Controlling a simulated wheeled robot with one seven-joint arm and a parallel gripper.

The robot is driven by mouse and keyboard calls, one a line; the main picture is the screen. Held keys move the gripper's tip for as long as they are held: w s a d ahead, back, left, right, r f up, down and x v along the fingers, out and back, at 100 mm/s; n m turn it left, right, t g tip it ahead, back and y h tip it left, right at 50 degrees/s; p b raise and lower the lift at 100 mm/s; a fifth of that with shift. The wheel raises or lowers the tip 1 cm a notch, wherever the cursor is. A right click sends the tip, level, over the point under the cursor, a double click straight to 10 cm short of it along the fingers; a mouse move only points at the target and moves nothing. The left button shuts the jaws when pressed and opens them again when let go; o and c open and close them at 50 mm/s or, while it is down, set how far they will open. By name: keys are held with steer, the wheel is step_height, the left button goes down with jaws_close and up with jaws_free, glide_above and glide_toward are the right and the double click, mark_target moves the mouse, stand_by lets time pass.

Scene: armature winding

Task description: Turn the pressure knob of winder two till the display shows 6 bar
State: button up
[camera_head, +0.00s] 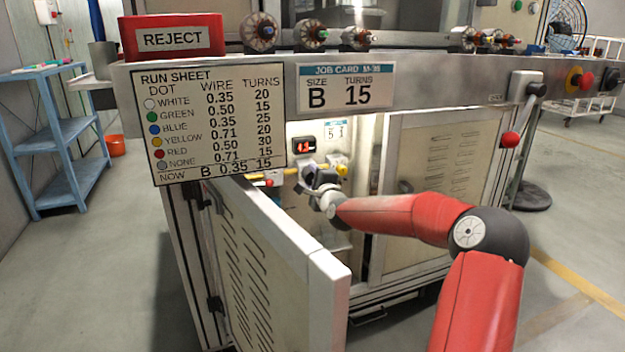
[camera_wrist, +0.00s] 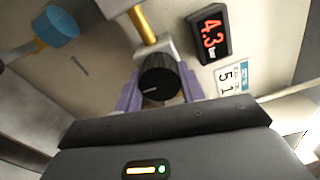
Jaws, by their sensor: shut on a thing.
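The black pressure knob (camera_wrist: 160,80) sits below a brass pipe inside the open cabinet. My gripper (camera_wrist: 160,92) is shut on the knob, one purple finger on each side of it. In the head view my gripper (camera_head: 314,180) reaches into the cabinet and hides the knob. The red-digit display (camera_wrist: 209,34) reads 4.3 bar in the wrist view. In the head view the display (camera_head: 304,145) is small, above my gripper.
The open cabinet door (camera_head: 270,270) stands left of my arm. A small card (camera_wrist: 232,78) hangs beside the display. A blue cap (camera_wrist: 55,25) is at the wrist view's upper left. The run sheet (camera_head: 213,122) and red-ball lever (camera_head: 510,139) hang at the cabinet's front.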

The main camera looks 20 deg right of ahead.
steer(key=shift+f, duration=0.1)
stand_by(0.3)
steer(key=o, duration=1)
steer(key=shift+c, duration=0.2)
steer(key=shift+s, duration=0.1)
steer(key=s, duration=0.7)
steer(key=shift+s, duration=0.3)
